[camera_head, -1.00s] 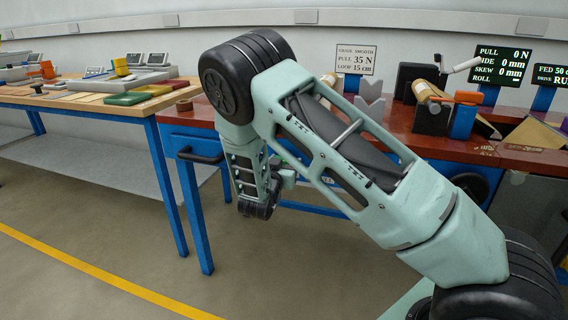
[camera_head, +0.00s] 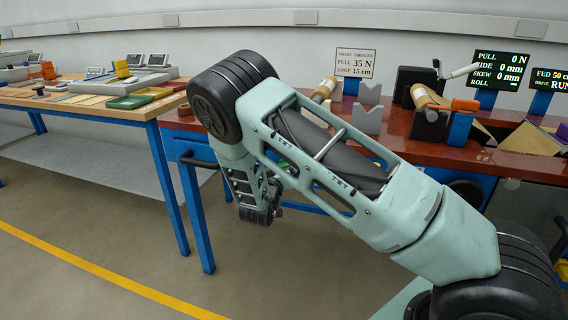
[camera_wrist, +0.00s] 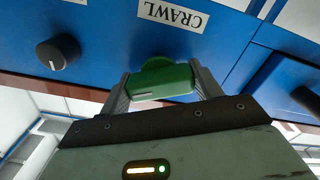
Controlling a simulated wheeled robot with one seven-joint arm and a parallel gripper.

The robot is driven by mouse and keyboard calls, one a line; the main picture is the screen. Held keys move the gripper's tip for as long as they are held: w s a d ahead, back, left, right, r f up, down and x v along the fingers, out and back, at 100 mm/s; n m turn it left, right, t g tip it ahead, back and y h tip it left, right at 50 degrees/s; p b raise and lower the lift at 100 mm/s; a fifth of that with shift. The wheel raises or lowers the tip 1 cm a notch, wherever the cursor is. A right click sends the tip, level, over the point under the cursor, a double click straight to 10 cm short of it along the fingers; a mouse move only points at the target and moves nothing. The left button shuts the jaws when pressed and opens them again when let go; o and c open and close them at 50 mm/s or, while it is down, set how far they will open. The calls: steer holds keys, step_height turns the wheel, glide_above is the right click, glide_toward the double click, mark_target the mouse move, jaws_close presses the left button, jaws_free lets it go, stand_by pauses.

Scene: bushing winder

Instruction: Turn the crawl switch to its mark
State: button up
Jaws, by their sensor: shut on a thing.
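The crawl switch (camera_wrist: 165,86) is a green knob with a white pointer line on its front, in the wrist view. It sits on a blue panel (camera_wrist: 100,25) beside a white label reading CRAWL (camera_wrist: 172,14), which appears upside down. My gripper (camera_wrist: 158,80) is shut on the knob, one finger on each side. The pointer line lies nearly level in the picture. I cannot make out the switch's mark. In the head view my arm (camera_head: 330,165) reaches down to the blue bench front, and the knob and fingertips cannot be made out clearly there.
A black knob (camera_wrist: 58,52) sits on the same panel to the left. The red bench top (camera_head: 400,150) carries rollers and blocks, with readout screens (camera_head: 500,68) behind. A wooden table (camera_head: 90,105) with trays stands at left. The floor in front is clear.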

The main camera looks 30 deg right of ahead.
steer(key=n+p, duration=0.3)
steer(key=n, duration=0.3)
steer(key=shift+n, duration=0.3)
steer(key=n+p, duration=0.2)
steer(key=n, duration=0.4)
steer(key=shift+f, duration=0.1)
stand_by(0.3)
steer(key=o, duration=1)
steer(key=b+v, duration=0.1)
steer(key=v, duration=1.6)
steer(key=shift+s+a, duration=0.2)
